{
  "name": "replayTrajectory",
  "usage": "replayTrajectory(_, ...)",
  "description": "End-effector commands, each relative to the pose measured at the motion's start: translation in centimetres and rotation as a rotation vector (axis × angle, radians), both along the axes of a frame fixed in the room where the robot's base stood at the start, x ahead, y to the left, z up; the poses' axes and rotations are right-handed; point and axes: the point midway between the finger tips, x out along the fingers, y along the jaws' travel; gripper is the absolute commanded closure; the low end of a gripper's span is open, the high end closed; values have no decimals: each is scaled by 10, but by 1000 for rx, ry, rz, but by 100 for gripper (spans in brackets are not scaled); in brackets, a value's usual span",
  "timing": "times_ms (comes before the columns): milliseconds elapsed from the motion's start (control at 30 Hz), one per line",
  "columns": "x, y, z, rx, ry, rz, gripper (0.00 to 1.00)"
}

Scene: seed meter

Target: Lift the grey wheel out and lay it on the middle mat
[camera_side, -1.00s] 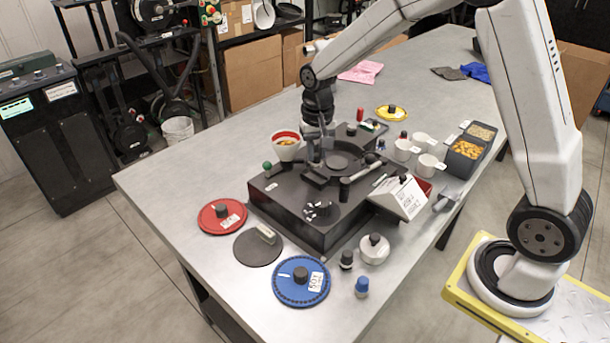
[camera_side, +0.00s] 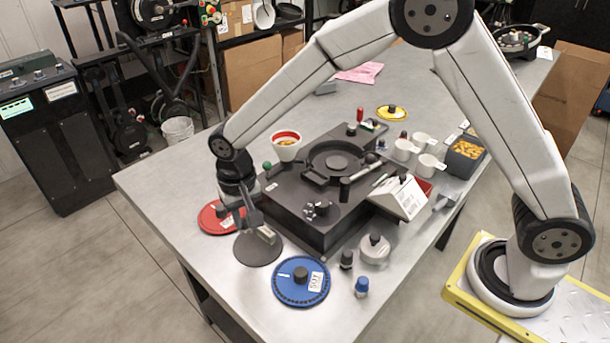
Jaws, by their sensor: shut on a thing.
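My gripper (camera_side: 246,222) hangs over the near left of the table, beside the upper left edge of a flat dark grey disc (camera_side: 256,252). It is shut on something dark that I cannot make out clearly. The dark disc lies between a red disc and a blue disc, in the middle mat's place, with a pale bar (camera_side: 265,231) at its far edge. I cannot make out the grey wheel as a separate shape. The round seat (camera_side: 333,158) on the black meter housing (camera_side: 322,232) is in clear view, and no knob shows in it.
The red disc (camera_side: 207,220) and the blue disc (camera_side: 302,287) flank the dark disc. The table's left end is bare.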

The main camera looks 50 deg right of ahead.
Motion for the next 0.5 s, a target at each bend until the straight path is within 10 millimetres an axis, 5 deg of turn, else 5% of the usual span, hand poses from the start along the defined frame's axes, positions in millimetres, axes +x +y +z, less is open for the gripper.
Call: replayTrajectory(500, 0, -1, -16, 1, 2, -1, 100)
